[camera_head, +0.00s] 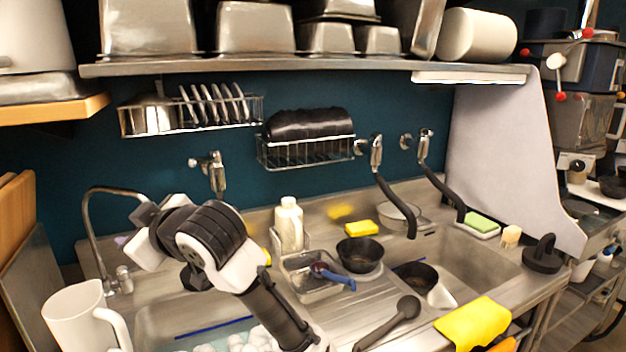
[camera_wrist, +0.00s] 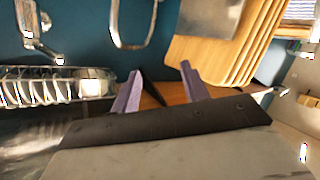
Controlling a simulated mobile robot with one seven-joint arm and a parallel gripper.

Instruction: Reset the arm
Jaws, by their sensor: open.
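My gripper (camera_wrist: 160,90) shows in the wrist view as two purple fingers, spread apart with nothing between them. It faces the teal wall and a stack of wooden boards (camera_wrist: 225,45). In the head view my arm rises over the sink area and bends to the left. My gripper's fingers cannot be made out clearly in the head view.
A white pitcher (camera_head: 78,322) stands at the lower left by a curved faucet (camera_head: 92,215). Dark bowls (camera_head: 360,254), a black ladle (camera_head: 402,309) and a yellow cloth (camera_head: 473,322) lie around the sinks. A steel shelf (camera_head: 300,66) with pans hangs above.

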